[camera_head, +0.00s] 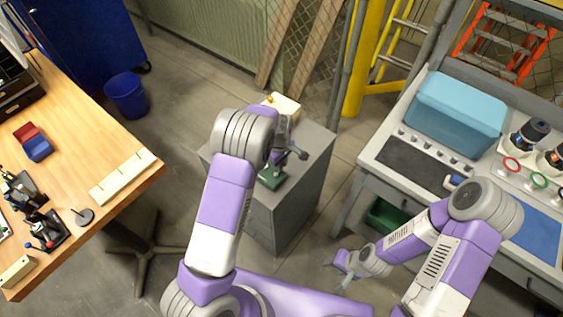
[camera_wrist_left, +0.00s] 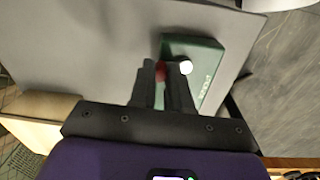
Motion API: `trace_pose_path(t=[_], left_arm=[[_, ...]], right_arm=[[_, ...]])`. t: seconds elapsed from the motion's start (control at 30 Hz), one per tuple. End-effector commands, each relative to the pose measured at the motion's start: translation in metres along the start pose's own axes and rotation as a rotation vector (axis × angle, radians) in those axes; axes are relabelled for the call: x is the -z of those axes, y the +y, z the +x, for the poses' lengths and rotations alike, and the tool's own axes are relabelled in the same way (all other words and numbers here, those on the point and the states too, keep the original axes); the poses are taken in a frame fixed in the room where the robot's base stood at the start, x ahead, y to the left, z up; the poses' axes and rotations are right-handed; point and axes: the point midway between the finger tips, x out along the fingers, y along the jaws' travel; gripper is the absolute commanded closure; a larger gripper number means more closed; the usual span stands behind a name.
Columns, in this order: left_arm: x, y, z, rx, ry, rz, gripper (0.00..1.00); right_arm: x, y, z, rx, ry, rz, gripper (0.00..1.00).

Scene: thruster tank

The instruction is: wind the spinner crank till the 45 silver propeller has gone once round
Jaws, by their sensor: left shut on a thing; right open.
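The spinner's green base (camera_head: 272,178) stands on the grey cabinet and also shows in the left wrist view (camera_wrist_left: 207,62), with lettering along one side. In that view my left gripper (camera_wrist_left: 161,80) is shut over the base, with a small red part (camera_wrist_left: 161,72), seemingly the crank's grip, between its fingers. A round white end (camera_wrist_left: 186,67) shows just beside the fingers. In the head view my left arm hides most of the spinner and the fingertips. I cannot make out the silver propeller. My right gripper (camera_head: 345,266) is open and empty, low and away from the cabinet.
The grey cabinet (camera_head: 313,160) also bears a cream block (camera_head: 283,107) behind the spinner. A wooden bench (camera_head: 104,150) with tools stands at left, a blue bin (camera_head: 126,95) on the floor. A grey workbench with a teal box (camera_head: 455,112) stands at right.

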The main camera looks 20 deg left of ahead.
Motion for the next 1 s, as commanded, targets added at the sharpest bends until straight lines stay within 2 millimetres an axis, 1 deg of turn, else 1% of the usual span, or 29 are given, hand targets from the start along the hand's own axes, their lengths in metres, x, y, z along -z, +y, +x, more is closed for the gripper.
trace_pose_path(t=[0.53,0.57,0.7,1.0], left_arm=[[0.001,0.0001,-0.0001,-0.001,0.002,-0.025,1.0],[0.001,0.0001,-0.0001,-0.001,0.002,-0.025,0.8],[0.0009,0.0001,-0.0001,-0.001,0.002,-0.024,0.58],[0.0008,0.0,-0.0016,-0.001,0.001,-0.024,0.57]], right_arm=[[-0.0001,-0.0004,-0.0011,0.0,0.0,0.0,0.55],[-0.0001,-0.0004,-0.0011,0.0,0.0,0.0,0.55],[-0.0001,-0.0004,-0.0011,0.0,0.0,0.0,0.55],[-0.0001,-0.0006,-0.0014,0.0,0.0,0.0,0.55]])
